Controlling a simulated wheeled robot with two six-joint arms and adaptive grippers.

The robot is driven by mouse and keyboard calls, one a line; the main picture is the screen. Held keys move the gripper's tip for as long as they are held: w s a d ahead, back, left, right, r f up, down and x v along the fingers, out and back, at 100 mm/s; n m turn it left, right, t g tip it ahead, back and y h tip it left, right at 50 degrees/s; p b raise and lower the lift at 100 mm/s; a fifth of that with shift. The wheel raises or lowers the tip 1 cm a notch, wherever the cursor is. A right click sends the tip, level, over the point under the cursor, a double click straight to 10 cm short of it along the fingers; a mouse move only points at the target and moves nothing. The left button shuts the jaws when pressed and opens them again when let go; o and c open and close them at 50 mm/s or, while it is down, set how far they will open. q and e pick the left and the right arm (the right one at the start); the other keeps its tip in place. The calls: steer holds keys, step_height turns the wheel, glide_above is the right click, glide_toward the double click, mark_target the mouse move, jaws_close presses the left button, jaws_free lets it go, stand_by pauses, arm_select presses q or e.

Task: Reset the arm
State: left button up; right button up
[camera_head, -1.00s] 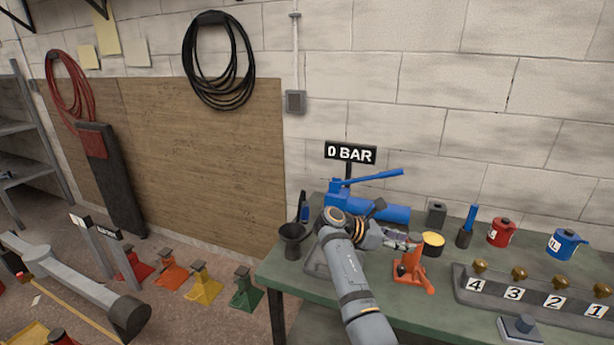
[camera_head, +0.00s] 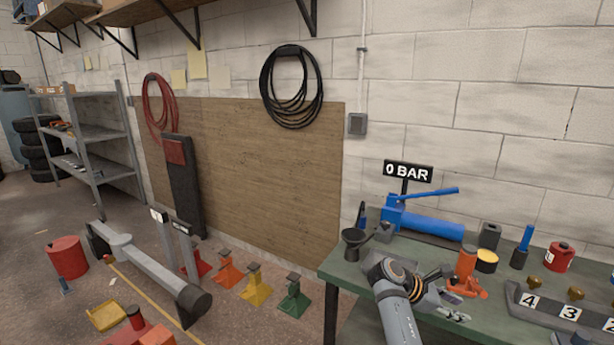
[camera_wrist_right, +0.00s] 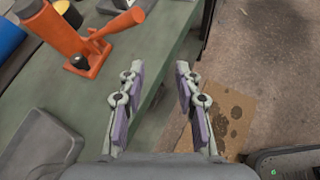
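My right arm reaches over the green bench (camera_head: 345,272) in the head view. Its right gripper (camera_head: 462,308) is above the bench top, in front of the orange bottle jack (camera_head: 467,264). In the right wrist view the right gripper (camera_wrist_right: 158,85) has its two fingers apart with nothing between them. The orange jack (camera_wrist_right: 75,35) stands to the upper left of the fingers there, apart from them. My left gripper is not in view.
A blue hand pump (camera_head: 430,226) with a "0 BAR" sign (camera_head: 407,172) stands at the bench's back. A black funnel-like cup (camera_head: 354,243) is near the left edge. A numbered rack (camera_head: 560,312) is at right. Coloured stands (camera_head: 294,299) and a grey beam (camera_head: 150,264) are on the floor.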

steer(key=s+a+f+m+t+y, duration=0.2)
steer(key=s+f+m+y, duration=0.45)
steer(key=s+f, duration=0.7)
steer(key=s+a+m+t+y, duration=0.2)
steer(key=s+a+m+y, duration=0.3)
steer(key=s+a+m, duration=0.7)
steer(key=s+d+f+n+g+p, duration=0.1)
steer(key=d+f+n+p, duration=0.1)
steer(key=f, duration=0.9)
steer(key=s+d+f+n+g+p, duration=0.1)
steer(key=s+d+f, duration=0.1)
steer(key=f, duration=0.8)
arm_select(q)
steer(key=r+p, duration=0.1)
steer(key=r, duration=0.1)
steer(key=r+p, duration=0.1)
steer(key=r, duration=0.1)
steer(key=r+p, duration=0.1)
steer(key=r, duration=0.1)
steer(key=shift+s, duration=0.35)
arm_select(e)
steer(key=s+d+f, duration=0.1)
steer(key=s+f, duration=1.4)
steer(key=s, duration=0.4)
steer(key=shift+d+f+g, duration=0.15)
steer(key=shift+f+g, duration=0.1)
steer(key=shift+g, duration=0.15)
